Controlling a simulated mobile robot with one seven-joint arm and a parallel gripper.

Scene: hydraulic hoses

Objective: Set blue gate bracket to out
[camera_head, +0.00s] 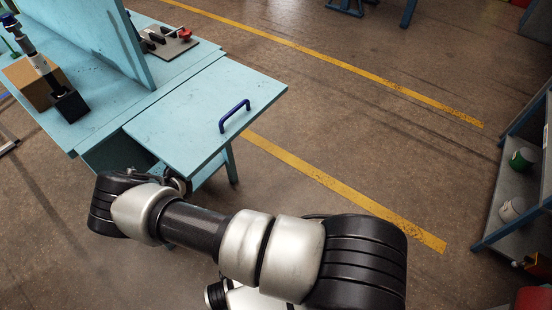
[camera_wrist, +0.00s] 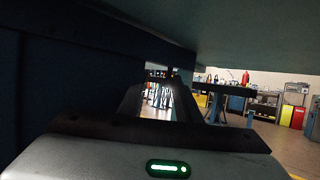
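A blue bracket-shaped handle (camera_head: 235,115) stands on a light-blue flat panel (camera_head: 185,132) at the right edge of the workbench. I take it for the blue gate bracket, though I cannot be sure. My arm reaches left across the head view, and its wrist end is beside the panel's near edge, partly under it. My gripper is hidden in the head view. In the wrist view my gripper (camera_wrist: 159,80) shows dark fingers with a bright gap between them and nothing seen held. The panel's underside (camera_wrist: 230,35) appears to lie just above it.
The light-blue workbench (camera_head: 105,105) carries an upright divider, a cardboard-coloured block with a black fitting (camera_head: 68,104), and a plate with a red knob (camera_head: 184,33). A shelf (camera_head: 510,180) stands at the right. The floor between is free. A dark wall (camera_wrist: 60,90) is close left of the gripper.

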